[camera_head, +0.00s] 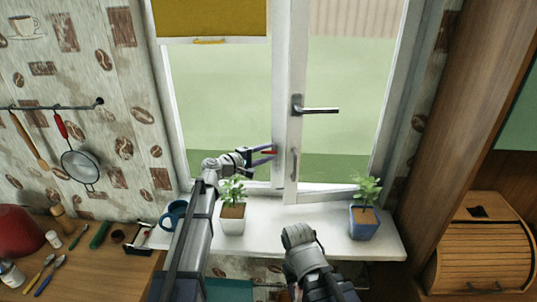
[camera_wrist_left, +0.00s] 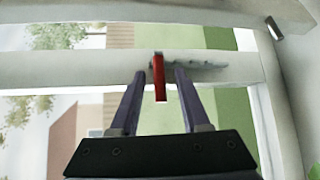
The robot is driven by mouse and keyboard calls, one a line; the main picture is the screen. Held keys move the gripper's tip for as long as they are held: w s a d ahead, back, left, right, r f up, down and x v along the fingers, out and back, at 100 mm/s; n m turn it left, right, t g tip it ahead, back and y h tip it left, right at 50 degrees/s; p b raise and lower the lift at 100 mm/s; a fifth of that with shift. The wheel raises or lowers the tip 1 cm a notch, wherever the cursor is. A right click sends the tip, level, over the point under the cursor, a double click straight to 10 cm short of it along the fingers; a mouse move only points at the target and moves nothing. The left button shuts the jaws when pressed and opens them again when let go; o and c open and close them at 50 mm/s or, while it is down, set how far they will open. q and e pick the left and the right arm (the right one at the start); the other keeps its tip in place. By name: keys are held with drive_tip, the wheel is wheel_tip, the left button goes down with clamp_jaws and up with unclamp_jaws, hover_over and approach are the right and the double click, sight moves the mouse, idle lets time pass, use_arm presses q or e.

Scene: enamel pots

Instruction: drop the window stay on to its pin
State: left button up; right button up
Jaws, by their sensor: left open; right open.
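The window stay (camera_wrist_left: 198,64) is a mottled grey bar with a red grip (camera_wrist_left: 160,84). In the left wrist view it lies across the white window frame. My left gripper (camera_wrist_left: 160,76) is open, with one finger on each side of the red grip and gaps showing. In the head view my left gripper (camera_head: 270,152) is at the window's middle post, and a little red shows between its fingers. I cannot make out the pin. My right gripper (camera_head: 295,291) is low at the bottom edge, mostly hidden by its arm.
A window handle (camera_head: 318,110) sticks out above.

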use_arm(q)
drive_tip(key=shift+w+d+f, duration=0.1)
drive_tip(key=shift+w+d, duration=0.2)
drive_tip(key=shift+d, duration=0.05)
clamp_jaws()
idle(1.3)
